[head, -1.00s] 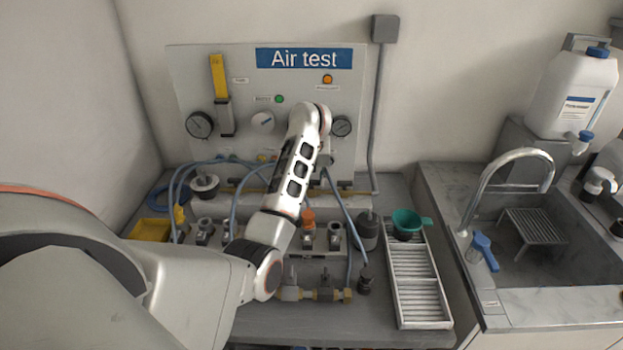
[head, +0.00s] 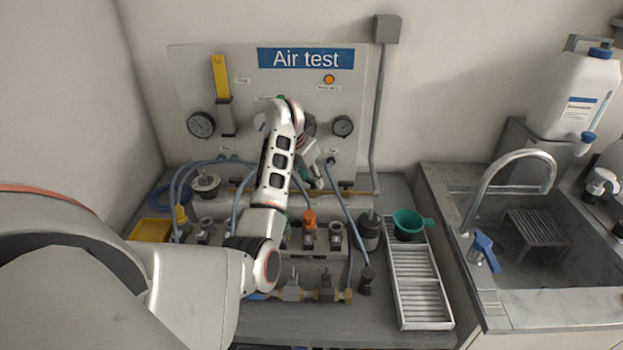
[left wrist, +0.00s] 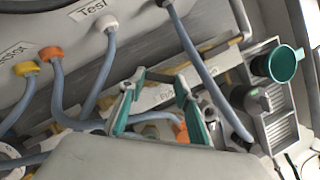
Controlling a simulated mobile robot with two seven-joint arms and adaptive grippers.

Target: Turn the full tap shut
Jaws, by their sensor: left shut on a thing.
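My left gripper (head: 316,182) reaches down in front of the test panel, at the brass pipe along its foot. In the left wrist view its two teal fingers (left wrist: 161,80) are shut on a small dark part between their tips, which I take to be the full tap's handle. The fingers and hand hide most of it, so I cannot tell how far it is turned. Another dark tap handle (head: 346,186) shows on the brass pipe just right of the gripper. My right gripper is out of view.
Blue hoses (head: 343,210) run close around the hand. A valve block with an orange cap (head: 309,217) stands in front. A teal funnel (head: 408,222) and slatted tray (head: 418,285) are to the right, then the sink (head: 548,240). A gauge (head: 342,126) is on the panel.

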